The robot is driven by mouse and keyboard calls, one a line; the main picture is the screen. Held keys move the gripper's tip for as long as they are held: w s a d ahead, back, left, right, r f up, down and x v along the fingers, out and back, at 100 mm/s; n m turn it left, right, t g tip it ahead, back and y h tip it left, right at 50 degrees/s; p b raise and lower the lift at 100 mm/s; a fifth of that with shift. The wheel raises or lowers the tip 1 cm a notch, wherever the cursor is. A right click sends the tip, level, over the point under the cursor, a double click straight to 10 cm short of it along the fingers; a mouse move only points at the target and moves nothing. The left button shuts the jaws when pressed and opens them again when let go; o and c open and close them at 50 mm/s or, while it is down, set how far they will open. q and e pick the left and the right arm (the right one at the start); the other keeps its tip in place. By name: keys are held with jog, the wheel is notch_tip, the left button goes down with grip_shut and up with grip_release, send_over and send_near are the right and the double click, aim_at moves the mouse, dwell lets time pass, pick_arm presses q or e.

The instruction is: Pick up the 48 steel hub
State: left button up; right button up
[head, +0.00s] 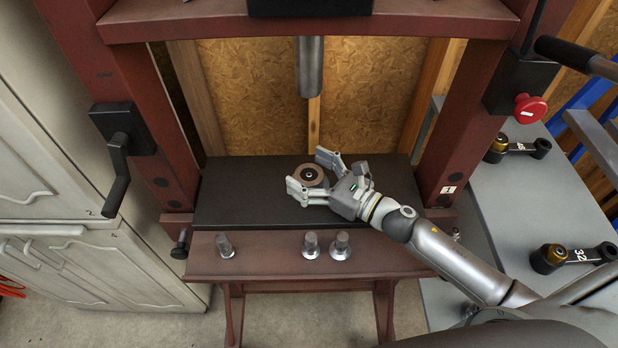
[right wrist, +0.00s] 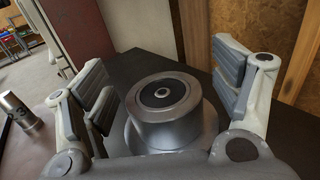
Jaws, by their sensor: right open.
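A round steel hub (head: 312,178) sits on the black plate (head: 240,207) of the red press. In the right wrist view the hub (right wrist: 165,122) shows a wide flange at its base and a dark ring around a centre hole on top. I see no number on it. My right gripper (head: 306,172) is open, with one finger on each side of the hub. In the right wrist view gaps show between both finger pads and the hub. My left gripper is not in view.
Several steel pins (head: 311,246) stand on the red ledge in front of the plate. The press ram (head: 309,68) hangs above and behind the hub. Red posts flank the plate. Black arms marked 32 (head: 573,256) lie on the grey table (head: 530,205) at right.

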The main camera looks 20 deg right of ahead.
jog(key=c, duration=1.8)
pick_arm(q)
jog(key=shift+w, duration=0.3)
pick_arm(e)
jog(key=shift+r, duration=0.15)
jog(key=shift+c, duration=0.2)
jog(key=shift+r, duration=0.65)
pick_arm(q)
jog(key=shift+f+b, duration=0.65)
pick_arm(e)
jog(key=s+d+r, duration=0.4)
jog(key=s+r, duration=0.7)
jog(key=s, duration=0.2)
jog(key=shift+s+r, duration=0.2)
jog(key=shift+r, duration=0.05)
